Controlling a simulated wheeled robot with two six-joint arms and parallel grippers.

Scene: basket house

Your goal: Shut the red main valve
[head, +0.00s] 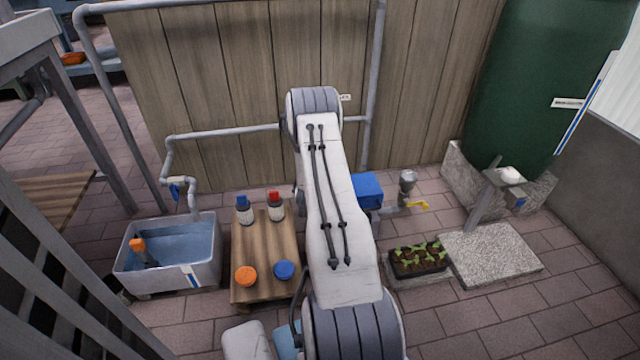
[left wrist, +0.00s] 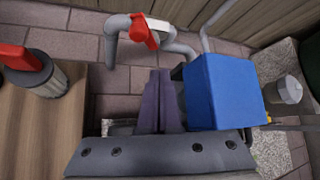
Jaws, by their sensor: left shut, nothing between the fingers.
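The red valve handle (left wrist: 144,32) sits on a bent grey pipe (left wrist: 178,46) at the top middle of the left wrist view. It lies tilted across the pipe's upper part, next to a small white tag. My left gripper (left wrist: 160,72) shows its two dark fingers pressed together and empty. The fingers point toward the pipe below the red handle, with a gap in the picture between them. In the head view my arm covers the valve and the gripper. My right gripper is in neither view.
A blue box (left wrist: 225,92) is close to the fingers' right side. A red-capped bottle (left wrist: 35,72) stands on a wooden table (head: 250,262) to the left. A water basin (head: 205,265), a seedling tray (head: 418,268) and a green tank (head: 530,80) stand around. A wooden fence (head: 200,80) is behind.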

